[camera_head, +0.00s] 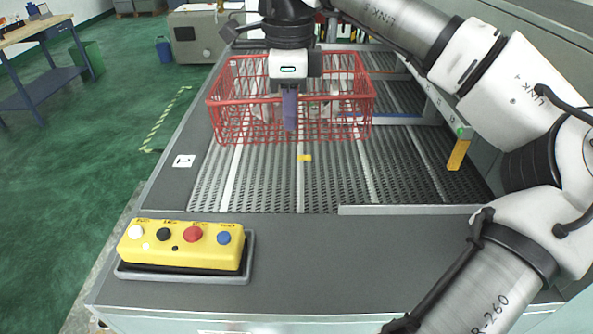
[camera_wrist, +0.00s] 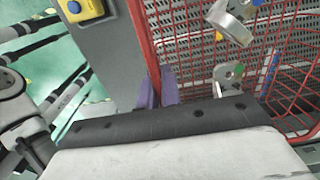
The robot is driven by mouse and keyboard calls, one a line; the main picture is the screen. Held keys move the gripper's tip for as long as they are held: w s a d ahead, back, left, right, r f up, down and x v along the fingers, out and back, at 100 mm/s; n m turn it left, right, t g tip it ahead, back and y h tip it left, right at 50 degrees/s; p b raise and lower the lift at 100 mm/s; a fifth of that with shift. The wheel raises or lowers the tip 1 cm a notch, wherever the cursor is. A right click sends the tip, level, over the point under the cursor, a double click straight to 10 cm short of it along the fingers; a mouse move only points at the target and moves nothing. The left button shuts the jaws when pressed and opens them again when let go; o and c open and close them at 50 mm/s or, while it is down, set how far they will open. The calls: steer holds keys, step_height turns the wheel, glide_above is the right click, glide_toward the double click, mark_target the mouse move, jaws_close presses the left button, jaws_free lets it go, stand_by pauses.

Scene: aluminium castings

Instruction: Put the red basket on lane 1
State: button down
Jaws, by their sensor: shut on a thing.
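The red wire basket (camera_head: 240,125) is in the upper middle of the head view, over the left part of the slatted conveyor bed. My gripper (camera_head: 289,112) is at the basket's near side, shut on its rim. In the wrist view the purple fingers of my gripper (camera_wrist: 160,92) meet the red rim of the basket (camera_wrist: 146,45). Grey metal castings (camera_wrist: 232,20) lie inside the basket. The lane marker "1" (camera_head: 184,161) is on the grey left border of the conveyor. I cannot tell whether the basket touches the bed.
A yellow button box (camera_head: 182,245) with several buttons sits on the near left ledge. A metal rail (camera_head: 415,210) crosses the near right edge of the bed. A yellow-ended post (camera_head: 458,154) stands at right. The near bed (camera_head: 265,185) is clear.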

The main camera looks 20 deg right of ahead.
mark_target(290, 144)
step_height(290, 144, down, 8)
steer(key=shift+f+b, duration=0.25)
steer(key=shift+b, duration=1)
step_height(290, 144, down, 5)
steer(key=b, duration=0.3)
steer(key=shift+f+b, duration=0.15)
steer(key=shift+b, duration=0.15)
steer(key=c, duration=1.6)
jaws_free()
step_height(290, 144, up, 12)
steer(key=shift+r+b, duration=0.1)
steer(key=shift+b, duration=0.55)
